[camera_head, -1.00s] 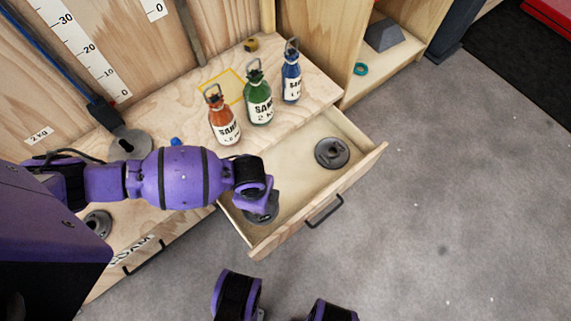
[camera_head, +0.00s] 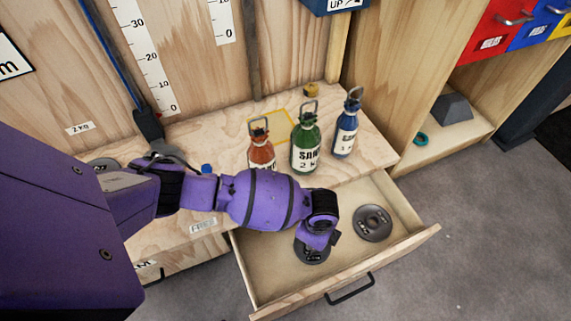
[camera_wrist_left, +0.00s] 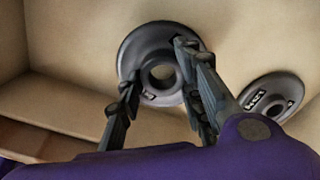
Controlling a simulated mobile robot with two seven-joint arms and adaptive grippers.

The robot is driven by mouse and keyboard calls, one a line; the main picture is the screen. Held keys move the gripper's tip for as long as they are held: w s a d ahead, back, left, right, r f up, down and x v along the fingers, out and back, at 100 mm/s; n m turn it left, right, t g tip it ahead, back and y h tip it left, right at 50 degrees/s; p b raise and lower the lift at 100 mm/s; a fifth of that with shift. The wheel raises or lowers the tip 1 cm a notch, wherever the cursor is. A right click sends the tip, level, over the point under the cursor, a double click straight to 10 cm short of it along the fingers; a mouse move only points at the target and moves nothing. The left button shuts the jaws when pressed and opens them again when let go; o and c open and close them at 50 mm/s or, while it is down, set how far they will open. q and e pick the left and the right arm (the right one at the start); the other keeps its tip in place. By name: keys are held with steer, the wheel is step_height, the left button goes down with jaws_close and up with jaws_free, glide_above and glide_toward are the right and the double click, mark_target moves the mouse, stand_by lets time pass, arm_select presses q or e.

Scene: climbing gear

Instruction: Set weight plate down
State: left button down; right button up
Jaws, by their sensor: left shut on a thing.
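The open drawer (camera_head: 262,270) holds two dark grey weight plates. One weight plate (camera_head: 311,257) is at my left gripper (camera_head: 316,243), partly hidden beneath it. In the left wrist view this plate (camera_wrist_left: 134,52) shows its central hole, and the fingers of my left gripper (camera_wrist_left: 155,75) reach its rim. The gripper is shut on this plate. I cannot tell whether its underside touches the drawer floor. The other weight plate (camera_head: 372,223) lies flat to the right, apart from it; it also shows in the wrist view (camera_wrist_left: 270,97). My right gripper is not in view.
Orange (camera_head: 261,152), green (camera_head: 306,145) and blue (camera_head: 346,128) bottles stand on the bench (camera_head: 345,172) behind the drawer. A yellow square outline (camera_head: 287,118) lies there too. Drawer walls surround the plates; the front wall carries a black handle (camera_head: 350,289).

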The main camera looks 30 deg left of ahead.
arm_select(q)
steer(key=shift+w+d+f, duration=0.2)
steer(key=shift+w+f, duration=0.1)
steer(key=shift+w, duration=0.2)
step_height(320, 180, down, 3)
steer(key=shift+f+b, duration=0.1)
steer(key=shift+b, duration=0.95)
steer(key=c, duration=1.4)
jaws_free()
steer(key=shift+f, duration=0.1)
steer(key=shift+o, duration=1)
steer(key=shift+s, duration=0.1)
